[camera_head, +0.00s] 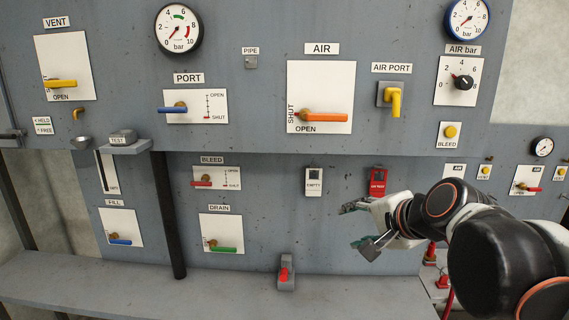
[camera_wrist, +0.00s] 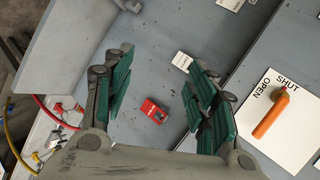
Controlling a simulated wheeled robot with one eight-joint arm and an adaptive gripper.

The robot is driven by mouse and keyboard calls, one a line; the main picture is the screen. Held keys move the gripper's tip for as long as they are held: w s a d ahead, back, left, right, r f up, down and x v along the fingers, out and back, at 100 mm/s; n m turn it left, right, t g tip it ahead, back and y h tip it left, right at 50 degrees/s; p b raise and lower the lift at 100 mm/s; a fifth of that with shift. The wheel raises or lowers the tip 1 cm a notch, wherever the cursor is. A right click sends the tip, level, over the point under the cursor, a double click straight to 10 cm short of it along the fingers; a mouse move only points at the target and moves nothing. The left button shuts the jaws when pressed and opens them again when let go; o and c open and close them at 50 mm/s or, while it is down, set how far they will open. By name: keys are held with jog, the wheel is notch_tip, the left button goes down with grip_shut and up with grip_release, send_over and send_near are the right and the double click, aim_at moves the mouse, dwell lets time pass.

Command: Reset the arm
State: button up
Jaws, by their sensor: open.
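My gripper (camera_head: 362,226) is at the right of the head view, in front of the lower panel and above the grey bench. In the wrist view my gripper (camera_wrist: 160,105) has its two green-padded fingers spread wide with nothing between them touching. My arm reaches in from the right edge of the head view.
A grey panel carries an orange AIR lever (camera_head: 325,117), a yellow AIR PORT elbow (camera_head: 395,100), a red tag (camera_head: 377,181) and an EMPTY tag (camera_head: 314,184). A red-tipped block (camera_head: 285,276) stands on the bench (camera_head: 200,290). The bench's middle is otherwise clear.

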jog(key=s+d+f+n+g+h+b, duration=0.1)
jog(key=s+f+n+b, duration=0.5)
jog(key=f, duration=0.8)
jog(key=s+d+f+n+g+h+b, duration=0.2)
jog(key=s+f+n+b, duration=0.4)
jog(key=f, duration=0.9)
jog(key=s+d+b, duration=0.1)
jog(key=s+b, duration=0.2)
jog(key=s, duration=0.2)
jog(key=shift+s+d+h, duration=0.15)
jog(key=shift+s+h, duration=0.1)
jog(key=shift+h, duration=0.15)
